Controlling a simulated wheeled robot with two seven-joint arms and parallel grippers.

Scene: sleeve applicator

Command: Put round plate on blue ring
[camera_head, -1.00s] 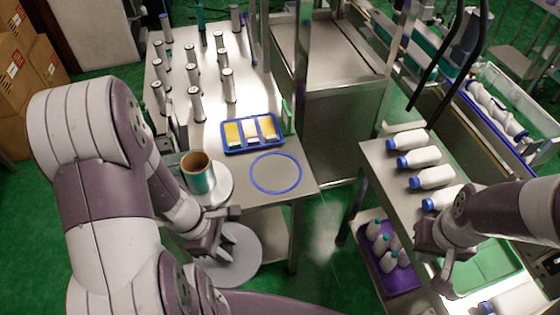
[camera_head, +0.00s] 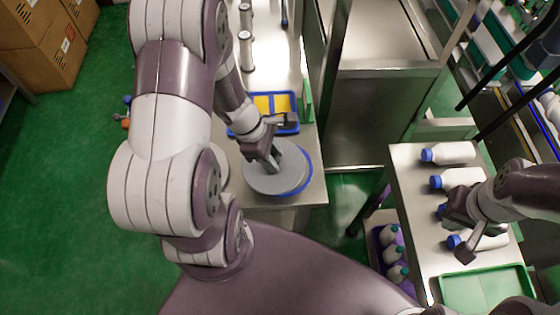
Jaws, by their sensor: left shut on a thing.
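The round plate (camera_head: 287,172) is a grey disc over the front right corner of the left metal table. My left gripper (camera_head: 275,163) is shut on the plate's raised middle part. The blue ring (camera_head: 309,172) lies under the plate and shows as a thin blue arc along its right and lower right edge; the rest is hidden. The plate sits slightly left of the ring's centre. I cannot tell whether it touches the table. My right gripper (camera_head: 462,232) is over the bottles on the right table, and its fingers are unclear.
A blue tray with yellow compartments (camera_head: 264,104) lies just behind the plate. White bottles with blue caps (camera_head: 455,153) lie on the right table, with a green tray (camera_head: 485,290) in front. A metal cabinet (camera_head: 375,115) stands between the tables.

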